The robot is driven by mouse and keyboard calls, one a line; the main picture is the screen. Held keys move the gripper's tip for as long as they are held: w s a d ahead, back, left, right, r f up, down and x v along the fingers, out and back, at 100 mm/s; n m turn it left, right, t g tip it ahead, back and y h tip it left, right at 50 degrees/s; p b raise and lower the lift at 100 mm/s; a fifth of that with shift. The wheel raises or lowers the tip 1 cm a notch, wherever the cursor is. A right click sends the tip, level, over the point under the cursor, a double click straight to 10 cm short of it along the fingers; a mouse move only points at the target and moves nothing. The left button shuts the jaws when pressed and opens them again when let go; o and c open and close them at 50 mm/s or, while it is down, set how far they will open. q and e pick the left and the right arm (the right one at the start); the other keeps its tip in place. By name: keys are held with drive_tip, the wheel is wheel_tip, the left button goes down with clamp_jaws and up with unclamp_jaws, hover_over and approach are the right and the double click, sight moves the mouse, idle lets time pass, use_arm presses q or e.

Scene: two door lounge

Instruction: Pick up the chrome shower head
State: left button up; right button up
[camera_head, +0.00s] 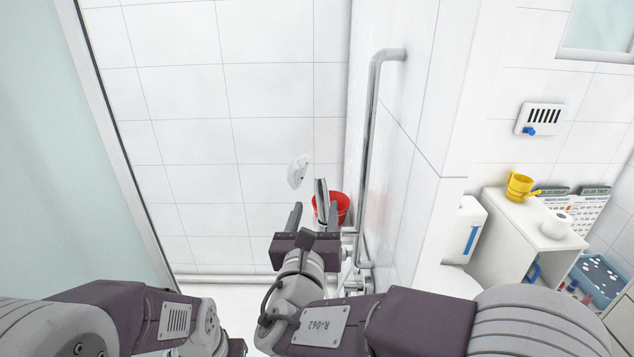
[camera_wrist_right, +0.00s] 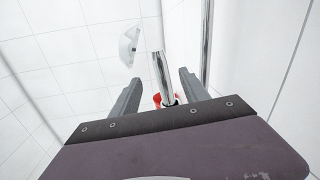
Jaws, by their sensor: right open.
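The chrome shower head (camera_head: 321,190) is a shiny upright cylinder by the shower wall, just beyond my right gripper (camera_head: 314,208). In the right wrist view the chrome cylinder (camera_wrist_right: 162,72) shows between the two grey fingertips of the right gripper (camera_wrist_right: 160,80). Its lower end is dark there. The right gripper is open, with a gap on both sides of the chrome piece, and holds nothing. I cannot tell how far the piece is in depth from the fingers. My left arm shows at the lower left, but its gripper jaws are not in view.
A red bucket (camera_head: 342,205) is behind the shower head. A white wall dish (camera_head: 298,170) is up to the left. A chrome grab rail (camera_head: 370,150) runs down the wall close on the right. A white cabinet (camera_head: 511,235) with a yellow cup (camera_head: 518,186) stands farther right.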

sight(321, 194)
drive_tip(key=w, duration=0.3)
drive_tip(key=shift+w+d+f, duration=0.15)
drive_tip(key=shift+w+f, duration=0.15)
drive_tip(key=shift+w, duration=0.05)
drive_tip(key=w+p, duration=0.1)
drive_tip(key=w, duration=0.1)
drive_tip(key=w+d+p, duration=0.1)
drive_tip(key=shift+w+d+r+p, duration=0.15)
drive_tip(key=shift+w+p, duration=0.25)
drive_tip(key=shift+w, duration=0.35)
drive_tip(key=shift+w+f, duration=0.2)
drive_tip(key=shift+w, duration=0.1)
drive_tip(key=c, duration=0.5)
use_arm(q)
drive_tip(key=r, duration=0.1)
drive_tip(key=w+r, duration=0.1)
drive_tip(key=r, duration=0.1)
use_arm(e)
clamp_jaws()
